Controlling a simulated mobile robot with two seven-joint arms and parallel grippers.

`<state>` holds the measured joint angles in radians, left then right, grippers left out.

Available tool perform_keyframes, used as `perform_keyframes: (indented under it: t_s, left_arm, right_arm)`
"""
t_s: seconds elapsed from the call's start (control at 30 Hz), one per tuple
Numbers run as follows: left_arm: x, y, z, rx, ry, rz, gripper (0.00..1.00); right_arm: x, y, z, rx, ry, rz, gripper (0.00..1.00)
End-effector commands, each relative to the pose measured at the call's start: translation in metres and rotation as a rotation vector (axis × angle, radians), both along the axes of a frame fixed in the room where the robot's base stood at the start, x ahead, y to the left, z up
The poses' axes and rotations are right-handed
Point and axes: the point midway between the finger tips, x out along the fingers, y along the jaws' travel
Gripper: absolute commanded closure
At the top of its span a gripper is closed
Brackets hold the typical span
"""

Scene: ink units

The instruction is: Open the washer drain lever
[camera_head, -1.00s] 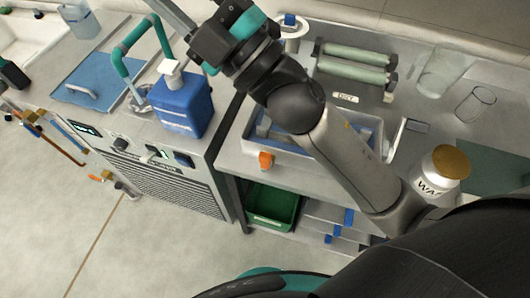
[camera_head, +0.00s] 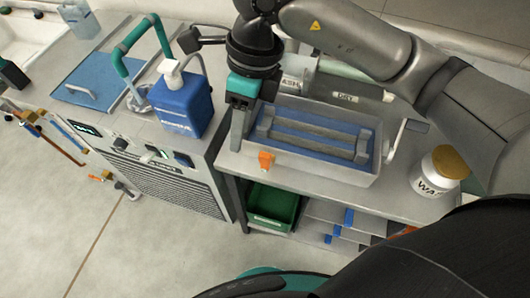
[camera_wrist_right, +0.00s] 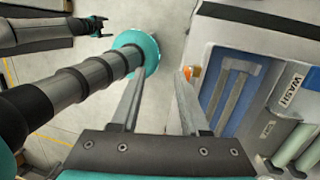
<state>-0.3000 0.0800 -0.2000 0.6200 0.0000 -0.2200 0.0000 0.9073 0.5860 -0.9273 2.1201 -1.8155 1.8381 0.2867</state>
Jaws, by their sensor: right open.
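The washer is a grey tray (camera_head: 375,165) with a blue inside on the bench, and a "WASH" label shows beside it in the wrist view (camera_wrist_right: 290,90). Its small orange drain lever (camera_head: 265,160) sits on the front, near the left corner. My right gripper (camera_head: 238,140) points down just left of the lever, open and empty. In the right wrist view the orange lever (camera_wrist_right: 194,74) shows just right of the right fingertip, outside the gap between the fingers (camera_wrist_right: 160,76). What seems my left gripper (camera_wrist_right: 100,27) is small at the upper left there; its jaws are unclear.
A blue jug (camera_head: 182,105) stands on the machine left of my right gripper. A white jar with a brown lid (camera_head: 433,172) and a handle (camera_head: 400,135) are right of the tray. A green bin (camera_head: 272,205) is on the shelf below. The floor in front is clear.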

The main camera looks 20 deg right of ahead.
Motion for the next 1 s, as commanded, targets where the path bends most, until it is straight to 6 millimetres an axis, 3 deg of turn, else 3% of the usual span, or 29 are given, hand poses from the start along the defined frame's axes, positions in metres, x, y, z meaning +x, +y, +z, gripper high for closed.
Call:
perform_keyframes:
  t_s: [0.03, 0.13, 0.37, 0.8, 1.0]
  left_arm:
    - [0.000, 0.000, 0.000, 0.000, 0.000, 0.000, 0.16]
    - [0.000, 0.000, 0.000, 0.000, 0.000, 0.000, 0.16]
    - [0.000, 0.000, -0.001, 0.000, 0.000, 0.000, 0.16]
    - [0.000, 0.000, -0.005, 0.000, 0.000, 0.000, 0.16]
    - [0.000, 0.000, -0.007, 0.000, 0.000, 0.000, 0.16]
  right_arm:
    - [0.008, -0.016, 0.001, -0.075, -0.026, -0.017, 0.55]
    - [0.017, -0.037, 0.003, -0.172, -0.054, -0.041, 0.55]
    - [0.020, -0.048, -0.008, -0.221, -0.063, -0.053, 0.55]
    - [0.019, -0.047, -0.099, -0.218, -0.060, -0.052, 0.55]
    - [0.019, -0.047, -0.132, -0.217, -0.061, -0.051, 0.55]
